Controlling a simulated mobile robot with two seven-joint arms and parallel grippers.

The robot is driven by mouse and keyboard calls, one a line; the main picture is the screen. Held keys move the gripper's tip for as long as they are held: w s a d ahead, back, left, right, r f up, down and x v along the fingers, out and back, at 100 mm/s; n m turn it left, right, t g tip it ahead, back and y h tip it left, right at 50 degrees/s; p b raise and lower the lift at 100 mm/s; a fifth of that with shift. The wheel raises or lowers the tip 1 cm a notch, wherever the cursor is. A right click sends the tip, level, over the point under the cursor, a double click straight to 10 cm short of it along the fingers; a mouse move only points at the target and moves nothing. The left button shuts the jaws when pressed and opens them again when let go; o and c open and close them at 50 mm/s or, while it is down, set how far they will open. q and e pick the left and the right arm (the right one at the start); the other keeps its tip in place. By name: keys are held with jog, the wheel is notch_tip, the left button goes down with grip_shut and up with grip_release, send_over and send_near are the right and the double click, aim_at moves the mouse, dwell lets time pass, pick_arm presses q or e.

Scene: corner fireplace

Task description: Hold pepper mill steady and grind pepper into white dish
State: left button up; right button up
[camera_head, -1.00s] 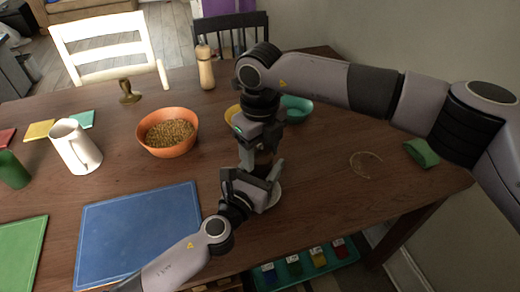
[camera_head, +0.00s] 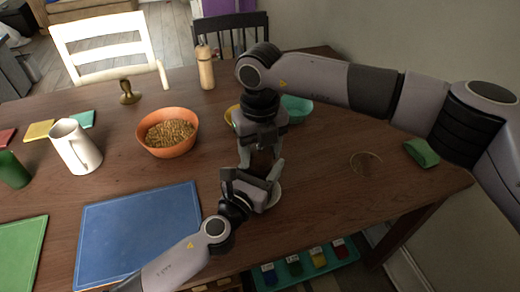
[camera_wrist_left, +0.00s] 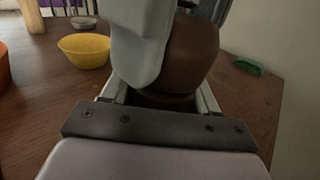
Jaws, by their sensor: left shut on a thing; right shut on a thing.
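The dark brown pepper mill (camera_head: 262,159) stands between my two grippers, mostly hidden in the head view. In the left wrist view its rounded brown body (camera_wrist_left: 196,50) shows close up, partly behind a pale grey finger. My left gripper (camera_head: 261,167) is shut on the mill from the front. My right gripper (camera_head: 262,148) points down from above and is shut on the mill's upper part. The white dish (camera_head: 275,196) shows only as a pale edge beside and below my left gripper; its contents are hidden.
An orange bowl of grains (camera_head: 169,147) stands left of the grippers. A teal bowl (camera_head: 297,108) and a yellow bowl (camera_wrist_left: 83,51) are behind them. A blue board (camera_head: 138,237) lies front left. A clear ring-shaped thing (camera_head: 367,163) and a green thing (camera_head: 421,152) lie right.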

aim_at(260, 150)
pick_arm(q)
jog(key=shift+f, duration=0.15)
pick_arm(e)
jog(key=shift+w+r, duration=0.1)
jog(key=o, duration=1)
jog(key=shift+o, duration=0.2)
notch_tip(260, 150, up, 12)
pick_arm(q)
jog(key=o, duration=1.3)
jog(key=shift+o, duration=0.9)
